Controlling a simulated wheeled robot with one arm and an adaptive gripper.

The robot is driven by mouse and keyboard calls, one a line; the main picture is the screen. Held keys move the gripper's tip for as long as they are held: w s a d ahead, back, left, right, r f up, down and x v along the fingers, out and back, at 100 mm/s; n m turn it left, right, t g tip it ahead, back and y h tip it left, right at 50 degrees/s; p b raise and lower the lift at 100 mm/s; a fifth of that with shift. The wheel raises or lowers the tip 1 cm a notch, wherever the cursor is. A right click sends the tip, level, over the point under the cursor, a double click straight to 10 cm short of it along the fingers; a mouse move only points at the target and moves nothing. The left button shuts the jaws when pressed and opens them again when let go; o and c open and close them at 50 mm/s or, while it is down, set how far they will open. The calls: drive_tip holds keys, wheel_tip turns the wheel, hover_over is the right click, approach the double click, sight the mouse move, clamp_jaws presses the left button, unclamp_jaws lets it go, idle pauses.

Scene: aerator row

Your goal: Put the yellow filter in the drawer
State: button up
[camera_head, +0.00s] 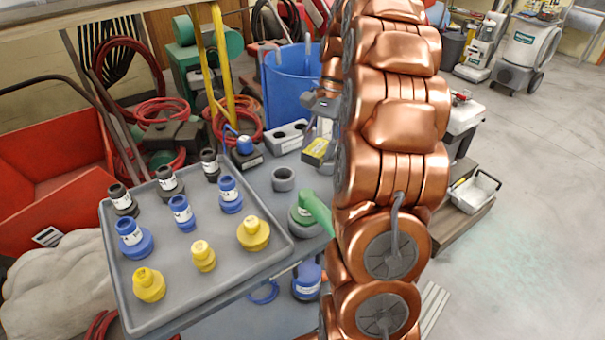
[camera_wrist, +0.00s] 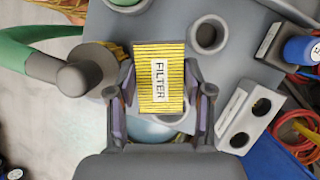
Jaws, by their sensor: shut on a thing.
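The yellow filter (camera_wrist: 160,88) is a ribbed block with a white FILTER label, seen in the wrist view. My gripper (camera_wrist: 160,100) is shut on it, with one finger on each side. In the head view the filter (camera_head: 316,151) shows as a small yellow and dark block below my gripper (camera_head: 322,120), partly hidden by my copper-coloured arm. It is over the grey cart top (camera_head: 262,190); I cannot tell how high. No drawer can be made out in either view; my arm covers the right part of the cart.
A grey tray (camera_head: 203,296) with several black, blue and yellow fittings fills the cart's left side. A grey ring (camera_head: 283,179), a two-hole block (camera_head: 281,138) and a green-handled item (camera_head: 308,215) stand near the filter. A blue bin (camera_head: 289,85) is behind. Open floor lies right.

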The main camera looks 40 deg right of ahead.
sight(317, 187)
drive_tip(key=shift+f, duration=4.8)
drive_tip(key=shift+s+f, duration=0.1)
drive_tip(key=shift+f, duration=0.05)
drive_tip(key=o, duration=0.9)
drive_tip(key=shift+c, duration=0.2)
drive_tip(key=v, duration=1.2)
drive_tip(key=shift+a, duration=0.1)
